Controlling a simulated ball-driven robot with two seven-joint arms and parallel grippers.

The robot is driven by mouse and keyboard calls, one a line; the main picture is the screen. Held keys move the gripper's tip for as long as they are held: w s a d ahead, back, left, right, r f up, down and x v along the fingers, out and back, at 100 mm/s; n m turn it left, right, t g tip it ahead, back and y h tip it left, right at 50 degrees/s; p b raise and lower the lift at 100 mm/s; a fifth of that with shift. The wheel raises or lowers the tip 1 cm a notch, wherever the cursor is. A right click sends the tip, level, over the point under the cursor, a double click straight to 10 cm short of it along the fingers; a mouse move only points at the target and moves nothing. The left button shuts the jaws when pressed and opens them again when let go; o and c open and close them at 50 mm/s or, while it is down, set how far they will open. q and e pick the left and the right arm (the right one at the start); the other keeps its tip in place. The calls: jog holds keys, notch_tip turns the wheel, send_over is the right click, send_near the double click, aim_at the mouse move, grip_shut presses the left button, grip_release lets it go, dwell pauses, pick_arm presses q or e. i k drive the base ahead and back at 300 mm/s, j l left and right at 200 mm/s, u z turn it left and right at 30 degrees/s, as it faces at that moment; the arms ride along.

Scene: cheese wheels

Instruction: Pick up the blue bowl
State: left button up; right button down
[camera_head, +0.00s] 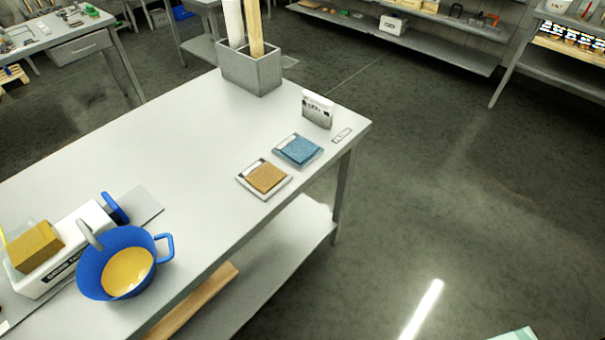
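The blue bowl (91,278) stands upright near the front left edge of the white table (200,150). A blue loop handle (171,248) sticks out on its right side. A round yellow thing (128,272) lies inside it, possibly a cheese wheel. A grey curved piece (89,235) rises at the bowl's back left rim; I cannot tell what it belongs to. Neither of my grippers shows in the head view.
A white boxy device with dark lettering (62,270) stands close behind and left of the bowl, with a tan block (34,246) on it. Blue and orange pads (298,150), a small white box (317,109) and a grey bin (250,74) stand farther right. The table's middle is clear.

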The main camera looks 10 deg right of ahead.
aim_at(126, 266)
jog(key=u, duration=1.25)
